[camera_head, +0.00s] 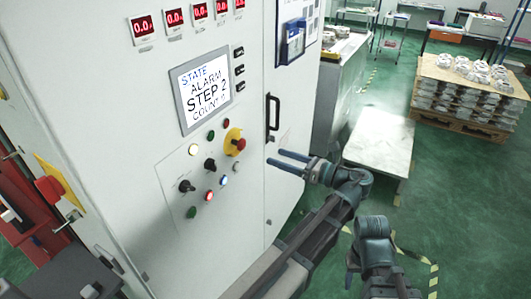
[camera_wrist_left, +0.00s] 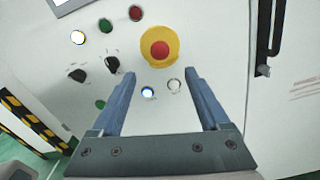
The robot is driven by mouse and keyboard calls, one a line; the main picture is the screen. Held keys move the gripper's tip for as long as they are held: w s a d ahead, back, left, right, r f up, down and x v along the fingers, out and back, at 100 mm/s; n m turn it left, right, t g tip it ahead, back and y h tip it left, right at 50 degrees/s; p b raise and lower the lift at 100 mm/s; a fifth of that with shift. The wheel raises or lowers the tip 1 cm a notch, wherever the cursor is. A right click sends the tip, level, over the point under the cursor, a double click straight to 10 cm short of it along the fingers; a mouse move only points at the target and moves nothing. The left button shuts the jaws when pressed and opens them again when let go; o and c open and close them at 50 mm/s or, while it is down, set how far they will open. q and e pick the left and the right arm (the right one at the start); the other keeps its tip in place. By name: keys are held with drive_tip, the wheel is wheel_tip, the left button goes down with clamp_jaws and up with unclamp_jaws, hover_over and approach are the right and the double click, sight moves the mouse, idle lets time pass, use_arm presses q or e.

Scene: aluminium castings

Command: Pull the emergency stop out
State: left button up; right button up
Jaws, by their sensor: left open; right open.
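The emergency stop is a red mushroom button (camera_head: 238,144) on a round yellow plate (camera_head: 231,136), on the front of the white cabinet. In the left wrist view the red button (camera_wrist_left: 160,51) shows whole, above and between the fingertips. My left gripper (camera_head: 276,157) is open and empty, to the right of the button in the head view and apart from it. Its two blue fingers (camera_wrist_left: 160,74) point at the panel. Part of my right arm shows at the lower right of the head view, but I cannot make out its fingertips.
Around the button are black selector knobs (camera_head: 210,164) and several coloured buttons and lamps. A screen (camera_head: 203,89) reads ALARM, STEP 2. A black door handle (camera_head: 272,118) is to the right. A red knob (camera_head: 49,188) on a yellow plate is at far left. A pale table (camera_head: 381,137) stands behind.

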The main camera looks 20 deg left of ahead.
use_arm(q)
drive_tip(key=shift+s+d, duration=0.1)
drive_tip(key=shift+d, duration=1.3)
drive_tip(key=s+a+f+n+g+h, duration=0.1)
drive_tip(key=s+f+n+h, duration=0.3)
drive_tip(key=f+n+h, duration=0.45)
drive_tip(key=s+a+f+n+h, duration=0.1)
drive_tip(key=s+f+n+h, duration=0.4)
drive_tip(key=f, duration=0.6)
drive_tip(key=s+d+f+n+h, duration=0.1)
drive_tip(key=s+d+n, duration=0.1)
drive_tip(key=d, duration=0.6)
drive_tip(key=s+d+f+n+h, duration=0.1)
drive_tip(key=s+d, duration=0.3)
drive_tip(key=d, duration=0.4)
drive_tip(key=shift+s+d+f+n+g+h, duration=0.2)
drive_tip(key=shift+n+g+h, duration=0.2)
drive_tip(key=shift+n+h, duration=0.2)
